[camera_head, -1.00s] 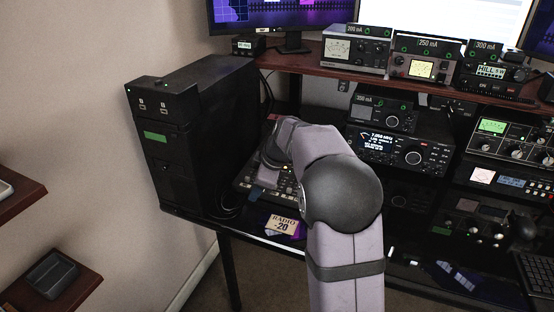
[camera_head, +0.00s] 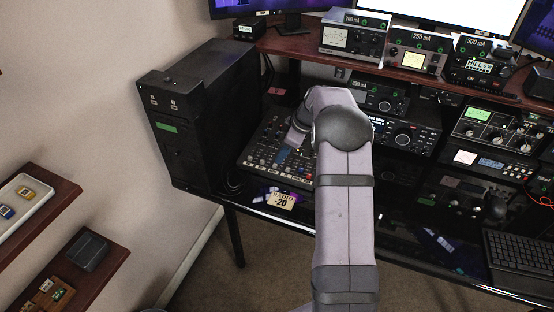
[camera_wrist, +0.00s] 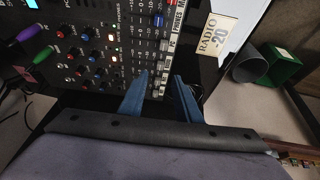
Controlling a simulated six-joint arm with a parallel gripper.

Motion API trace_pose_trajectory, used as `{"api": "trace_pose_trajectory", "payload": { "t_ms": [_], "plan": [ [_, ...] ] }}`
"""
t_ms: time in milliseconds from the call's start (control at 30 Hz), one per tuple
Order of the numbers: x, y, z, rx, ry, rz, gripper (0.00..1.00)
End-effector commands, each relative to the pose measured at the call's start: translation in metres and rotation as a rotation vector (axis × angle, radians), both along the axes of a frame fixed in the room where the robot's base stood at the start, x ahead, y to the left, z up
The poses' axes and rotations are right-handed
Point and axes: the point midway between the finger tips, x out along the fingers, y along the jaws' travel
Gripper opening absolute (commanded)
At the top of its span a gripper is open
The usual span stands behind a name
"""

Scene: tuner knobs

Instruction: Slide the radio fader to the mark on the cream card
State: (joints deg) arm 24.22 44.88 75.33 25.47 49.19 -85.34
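The mixer (camera_head: 262,150) lies flat on the desk beside the black tower. Its knobs, fader strips and white label strip (camera_wrist: 173,50) show in the wrist view. The labels seem to read PC, PHONES and part of RADIO at the top edge. A blue cap (camera_wrist: 158,22) and a red cap show near the labels; I cannot tell which is the radio fader. The cream card (camera_head: 281,200) reads "RADIO -20" and lies in front of the mixer; it also shows in the wrist view (camera_wrist: 217,35). My gripper (camera_wrist: 160,76) is open and empty, its blue fingers apart near the mixer's edge.
The black tower (camera_head: 205,115) stands left of the mixer. Radios (camera_head: 408,135) stand to the right, with more on the shelf above. A keyboard (camera_head: 520,258) is at the right. A green box (camera_wrist: 284,66) and dark cylinder show beyond the card in the wrist view.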

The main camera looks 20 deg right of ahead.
Motion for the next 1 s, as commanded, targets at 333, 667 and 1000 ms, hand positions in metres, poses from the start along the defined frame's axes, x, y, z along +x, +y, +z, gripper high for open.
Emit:
{"api": "trace_pose_trajectory", "payload": {
  "t_ms": [333, 667, 1000],
  "plan": [
    [0.013, 0.009, -0.036, 0.0, 0.002, 0.002, 0.3],
    [0.022, 0.014, -0.061, 0.0, 0.0, 0.001, 0.3],
    [0.023, 0.014, -0.063, -0.001, -0.001, 0.001, 0.26]
  ]
}}
